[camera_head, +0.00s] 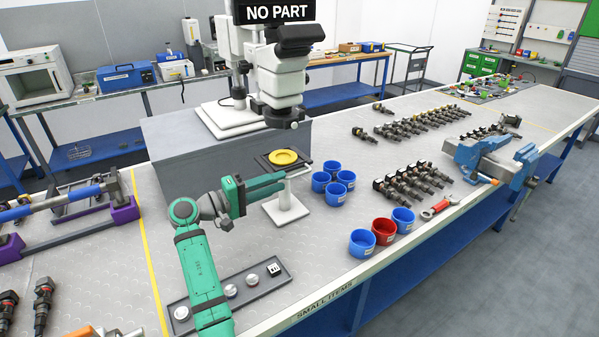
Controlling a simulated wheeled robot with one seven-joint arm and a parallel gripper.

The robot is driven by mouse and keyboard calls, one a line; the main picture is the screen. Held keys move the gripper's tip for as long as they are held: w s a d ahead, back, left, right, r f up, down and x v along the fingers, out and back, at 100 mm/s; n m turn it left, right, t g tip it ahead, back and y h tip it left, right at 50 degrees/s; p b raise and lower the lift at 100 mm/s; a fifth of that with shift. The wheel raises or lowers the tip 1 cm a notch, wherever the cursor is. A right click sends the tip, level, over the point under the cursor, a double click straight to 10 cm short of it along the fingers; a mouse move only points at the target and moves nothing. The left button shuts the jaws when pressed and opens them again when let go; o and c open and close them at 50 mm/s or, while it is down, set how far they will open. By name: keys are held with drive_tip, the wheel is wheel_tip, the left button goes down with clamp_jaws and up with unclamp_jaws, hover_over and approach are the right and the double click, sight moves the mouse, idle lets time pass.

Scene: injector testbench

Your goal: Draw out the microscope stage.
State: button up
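The microscope (280,70) is white with black parts and stands on a grey block, under a sign reading "NO PART". A dark flat stage plate (267,166) with a yellow round disc (284,157) on it sits in front of and below the microscope head. A white stand with a square foot (286,209) is below the plate. My green gripper (283,180) reaches in from the left, with its fingertips at the near edge of the plate, over the white stand. I cannot tell whether the fingers touch the plate or grip anything.
Several blue cups (336,193) stand close to the right of the stand, with a red cup (384,231) nearer the front edge. A grey tray with round knobs (231,290) lies in front. A blue vise (490,160) and rows of injectors (411,181) are farther right.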

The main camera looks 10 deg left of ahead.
sight(310, 170)
drive_tip(key=x, duration=0.8)
drive_tip(key=shift+w+d+f, duration=0.1)
drive_tip(key=shift+d, duration=0.05)
drive_tip(key=shift+c, duration=0.3)
clamp_jaws()
